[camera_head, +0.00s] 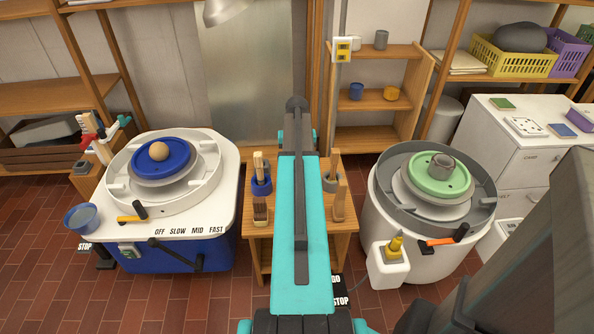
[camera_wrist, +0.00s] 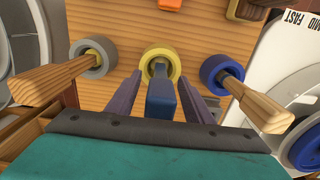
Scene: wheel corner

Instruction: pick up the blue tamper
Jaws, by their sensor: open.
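The blue tamper (camera_wrist: 160,100) stands in a yellow ring holder (camera_wrist: 175,58) in the wrist view. Its blue upper part points up toward the camera, with a grey shank below inside the ring. My gripper (camera_wrist: 160,88) is open, with one dark finger to the left of the blue part and one to the right. I see gaps on both sides and cannot tell the exact height of the fingertips. In the head view my turquoise arm hides the tamper and my gripper's fingers.
A wooden-handled tool stands in a grey ring (camera_wrist: 93,46) and another in a blue ring (camera_wrist: 207,70), either side. They share a small wooden table (camera_head: 251,235). Pottery wheels stand left (camera_head: 225,205) and right (camera_head: 372,225).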

